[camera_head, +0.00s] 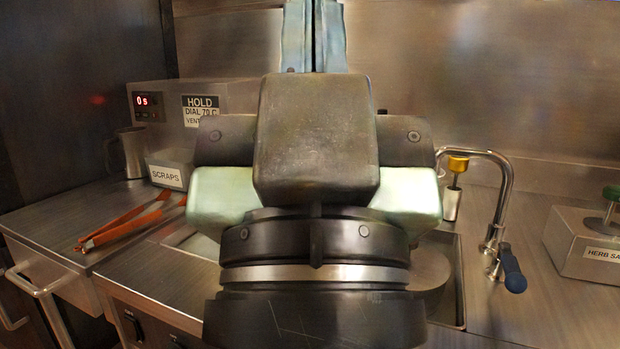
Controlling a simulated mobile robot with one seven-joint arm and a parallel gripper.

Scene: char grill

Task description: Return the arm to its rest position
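My gripper (315,37) stands upright in the middle of the view, close to the camera. Its two pale teal fingers point up and lie side by side with only a thin dark gap, so it looks shut. The fingertips are cut off by the top edge. Nothing shows between the visible parts of the fingers. My dark wrist fills the lower middle and hides much of the counter behind it.
At left are orange-handled tongs (125,222), a SCRAPS container (168,172), a metal mug (131,153) and a HOLD unit (155,100). At right are a tap (505,190), a gold-topped shaker (453,190) and an HERB SA-labelled box (585,245). The right counter front (520,315) is clear.

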